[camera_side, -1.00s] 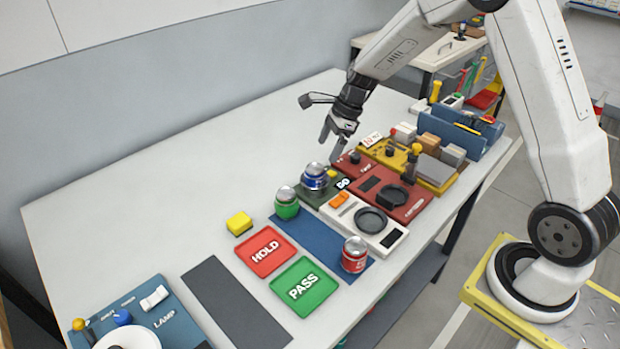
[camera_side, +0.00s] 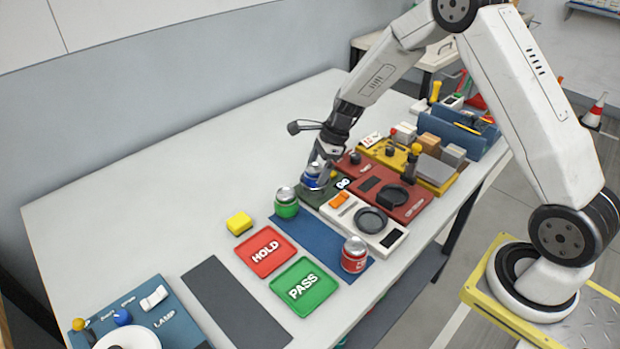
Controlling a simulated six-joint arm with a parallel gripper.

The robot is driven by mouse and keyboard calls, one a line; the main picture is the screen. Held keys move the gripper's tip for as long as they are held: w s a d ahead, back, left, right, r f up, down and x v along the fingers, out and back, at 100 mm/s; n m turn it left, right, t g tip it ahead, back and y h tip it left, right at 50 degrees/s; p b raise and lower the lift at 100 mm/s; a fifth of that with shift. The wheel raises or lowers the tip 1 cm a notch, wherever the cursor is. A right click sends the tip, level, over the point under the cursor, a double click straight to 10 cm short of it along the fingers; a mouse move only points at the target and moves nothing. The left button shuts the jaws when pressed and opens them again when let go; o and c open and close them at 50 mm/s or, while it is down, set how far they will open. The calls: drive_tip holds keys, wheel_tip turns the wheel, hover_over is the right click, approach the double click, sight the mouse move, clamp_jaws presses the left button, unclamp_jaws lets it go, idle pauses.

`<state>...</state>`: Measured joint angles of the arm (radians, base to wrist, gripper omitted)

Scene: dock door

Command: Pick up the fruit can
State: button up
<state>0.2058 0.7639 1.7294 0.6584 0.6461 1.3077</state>
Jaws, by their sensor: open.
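Three cans with silver tops stand upright on the table. The blue can (camera_side: 311,178) is on a dark green panel and partly hidden by my gripper. The green can (camera_side: 286,203) stands at the upper left of the blue mat, and the red can (camera_side: 355,254) at its lower right. Which one is the fruit can cannot be read from the labels. My gripper (camera_side: 319,178) is open, pointing down with its fingers at the blue can. I cannot tell whether the fingers touch it.
A white panel with a dark round plate (camera_side: 371,220) and a dark red panel (camera_side: 412,209) lie close on the right. The red HOLD tray (camera_side: 266,251), green PASS tray (camera_side: 304,287) and yellow block (camera_side: 239,223) lie lower left. The table's back left is clear.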

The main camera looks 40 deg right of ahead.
drive_tip(key=shift+a+f, duration=0.1)
drive_tip(key=shift+f, duration=0.15)
idle(0.3)
clamp_jaws()
drive_tip(key=shift+w+r, duration=0.1)
drive_tip(key=shift+r, duration=0.05)
